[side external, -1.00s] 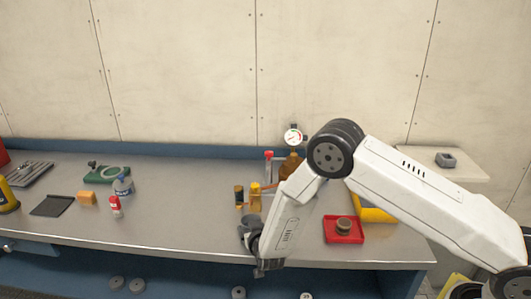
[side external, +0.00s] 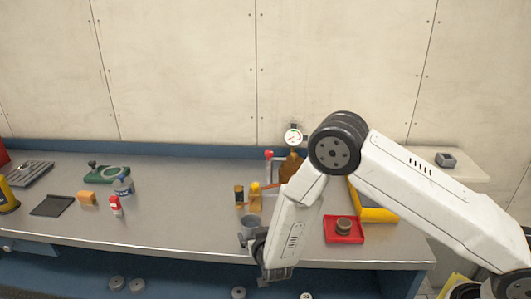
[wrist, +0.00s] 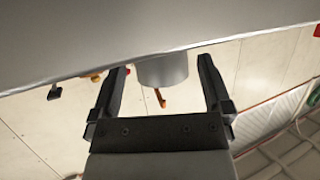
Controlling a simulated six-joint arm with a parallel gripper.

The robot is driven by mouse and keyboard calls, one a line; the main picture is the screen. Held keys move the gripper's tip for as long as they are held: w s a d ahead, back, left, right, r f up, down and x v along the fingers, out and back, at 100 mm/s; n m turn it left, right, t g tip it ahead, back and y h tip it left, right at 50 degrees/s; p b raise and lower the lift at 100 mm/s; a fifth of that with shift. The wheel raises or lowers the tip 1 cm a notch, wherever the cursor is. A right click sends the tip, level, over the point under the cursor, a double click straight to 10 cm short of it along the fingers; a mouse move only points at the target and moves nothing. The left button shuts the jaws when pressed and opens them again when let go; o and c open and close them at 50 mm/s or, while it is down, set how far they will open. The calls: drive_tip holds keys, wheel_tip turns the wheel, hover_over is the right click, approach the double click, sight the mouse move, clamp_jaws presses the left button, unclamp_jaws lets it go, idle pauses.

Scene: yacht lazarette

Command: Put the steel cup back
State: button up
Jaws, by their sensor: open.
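The steel cup (side external: 248,226) stands on the steel bench top near its front edge, in the middle of the side view. In the wrist view the cup (wrist: 162,70) appears upside down because the picture is inverted. My gripper (side external: 257,241) is low at the bench's front edge, beside the cup. In the wrist view my gripper (wrist: 162,62) is open, with one finger on each side of the cup and a visible gap at both sides. The side view does not show the fingers clearly.
A red tray (side external: 344,239) with a brown round piece (side external: 343,225) lies to the right. Orange and black fittings (side external: 254,197) and a gauge (side external: 293,137) stand behind the cup.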

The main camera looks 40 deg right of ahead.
drive_tip(key=shift+v, duration=1.75)
drive_tip(key=shift+w+r, duration=0.1)
drive_tip(key=shift+r, duration=0.05)
drive_tip(key=shift+w+d+r+g+y, duration=0.15)
drive_tip(key=shift+r+g+y, duration=0.35)
drive_tip(key=shift+r+y, duration=0.3)
drive_tip(key=r, duration=0.1)
drive_tip(key=s+r+g+y, duration=0.1)
drive_tip(key=r+n+y, duration=0.1)
drive_tip(key=shift+s+d+r+g, duration=0.1)
drive_tip(key=shift+s+d+g, duration=0.15)
drive_tip(key=shift+d+g, duration=0.1)
drive_tip(key=s+d+r+n+g, duration=0.1)
drive_tip(key=s+d+r+g, duration=0.1)
drive_tip(key=s, duration=0.4)
drive_tip(key=s+d+r+n+g+y, duration=0.1)
drive_tip(key=s+d+r+g, duration=0.2)
drive_tip(key=s, duration=0.3)
drive_tip(key=s+d+r+n+g, duration=0.1)
drive_tip(key=s+d+r+g, duration=0.1)
drive_tip(key=s, duration=0.5)
drive_tip(key=shift+d+r+g+y, duration=0.25)
drive_tip(key=shift+d+g+y, duration=0.05)
drive_tip(key=shift+d+g, duration=0.1)
